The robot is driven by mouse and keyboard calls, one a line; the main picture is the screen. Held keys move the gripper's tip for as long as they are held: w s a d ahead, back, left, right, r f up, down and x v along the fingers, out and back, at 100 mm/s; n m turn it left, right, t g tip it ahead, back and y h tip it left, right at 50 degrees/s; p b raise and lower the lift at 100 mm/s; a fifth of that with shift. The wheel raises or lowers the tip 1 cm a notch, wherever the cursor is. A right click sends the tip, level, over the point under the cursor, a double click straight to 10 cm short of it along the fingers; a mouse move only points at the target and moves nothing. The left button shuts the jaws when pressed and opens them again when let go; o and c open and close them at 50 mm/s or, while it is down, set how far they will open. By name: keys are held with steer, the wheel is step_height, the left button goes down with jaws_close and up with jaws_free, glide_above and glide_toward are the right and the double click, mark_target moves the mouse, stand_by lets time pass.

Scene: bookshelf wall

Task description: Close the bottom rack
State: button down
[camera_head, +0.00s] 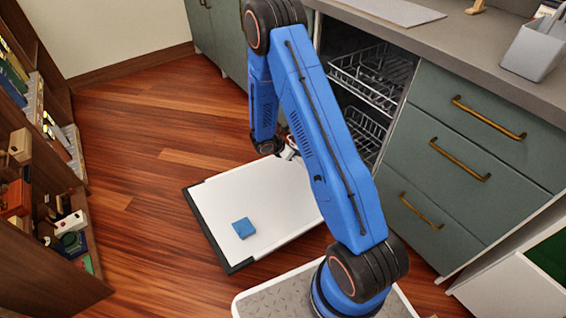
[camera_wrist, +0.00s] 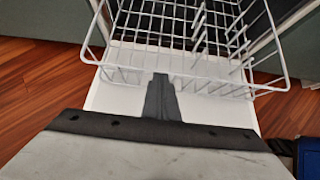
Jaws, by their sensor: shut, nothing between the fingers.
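The bottom rack (camera_head: 364,133) is a wire basket low in the opening of a dishwasher, partly hidden behind my blue arm in the head view. In the wrist view, the rack (camera_wrist: 190,73) spans the top of the picture, with its front wires over the white open door. My gripper (camera_wrist: 161,77) is shut and empty, its dark fingertips at or just short of the rack's front; I cannot tell whether they touch. In the head view, the gripper (camera_head: 289,150) is small and partly hidden, low above the door. How far the rack sticks out is unclear.
The dishwasher door (camera_head: 260,205) lies open and flat, with a small blue block (camera_head: 243,228) on it. An upper wire rack (camera_head: 372,75) sits above. Green drawers (camera_head: 455,155) stand to the right and a bookshelf (camera_head: 40,190) to the left. Wooden floor (camera_head: 150,160) is clear between.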

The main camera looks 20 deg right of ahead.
steer(key=w+d, duration=0.2)
steer(key=d, duration=0.9)
steer(key=w+d, duration=0.2)
steer(key=d, duration=0.9)
steer(key=shift+w+d, duration=0.2)
steer(key=shift+w, duration=0.1)
steer(key=shift+d+r, duration=0.15)
